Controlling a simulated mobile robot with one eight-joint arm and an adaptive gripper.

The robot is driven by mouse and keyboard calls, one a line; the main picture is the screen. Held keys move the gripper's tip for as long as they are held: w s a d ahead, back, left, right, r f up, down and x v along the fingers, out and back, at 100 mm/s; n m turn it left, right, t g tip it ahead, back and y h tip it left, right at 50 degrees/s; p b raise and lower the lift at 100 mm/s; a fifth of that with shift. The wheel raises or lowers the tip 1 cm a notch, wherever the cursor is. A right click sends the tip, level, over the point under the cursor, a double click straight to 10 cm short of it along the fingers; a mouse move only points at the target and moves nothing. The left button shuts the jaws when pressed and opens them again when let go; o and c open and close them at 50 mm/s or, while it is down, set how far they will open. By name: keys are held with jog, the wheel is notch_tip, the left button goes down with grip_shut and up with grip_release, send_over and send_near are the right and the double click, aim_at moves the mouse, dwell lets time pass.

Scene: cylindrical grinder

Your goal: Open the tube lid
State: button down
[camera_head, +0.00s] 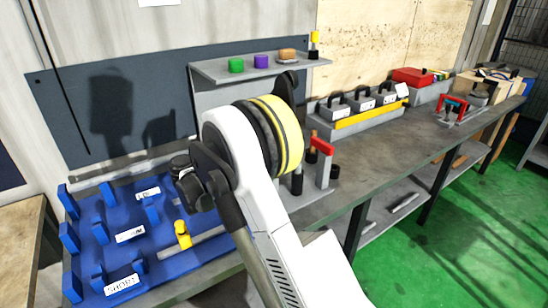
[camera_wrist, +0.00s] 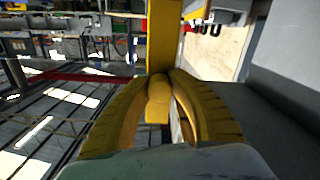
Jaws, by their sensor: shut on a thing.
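In the wrist view my gripper (camera_wrist: 162,82) has its two curved yellow fingers closed in on a yellow piece (camera_wrist: 157,105) between them. A yellow bar (camera_wrist: 163,40) runs upward from there, seemingly part of the same thing. I cannot tell whether this is the tube lid. In the head view my fingers cannot be made out; my arm hides the middle of the bench.
A wall shelf (camera_head: 215,72) holds a green block (camera_head: 236,65), a purple block (camera_head: 262,61) and an orange block (camera_head: 288,54). A red-handled tool (camera_head: 322,147) stands right of my arm. Grey weights (camera_head: 362,101) and a red box (camera_head: 412,76) stand further back. The front right bench top is clear.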

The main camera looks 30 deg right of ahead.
jog(key=shift+w+a+f+h+b, duration=0.1)
jog(key=shift+a+f+h+b, duration=0.1)
jog(key=shift+a+h+b, duration=0.8)
jog(key=c, duration=1.2)
grip_release()
jog(key=shift+o, duration=0.2)
jog(key=a+f, duration=0.2)
jog(key=a, duration=0.9)
jog(key=shift+a, duration=0.4)
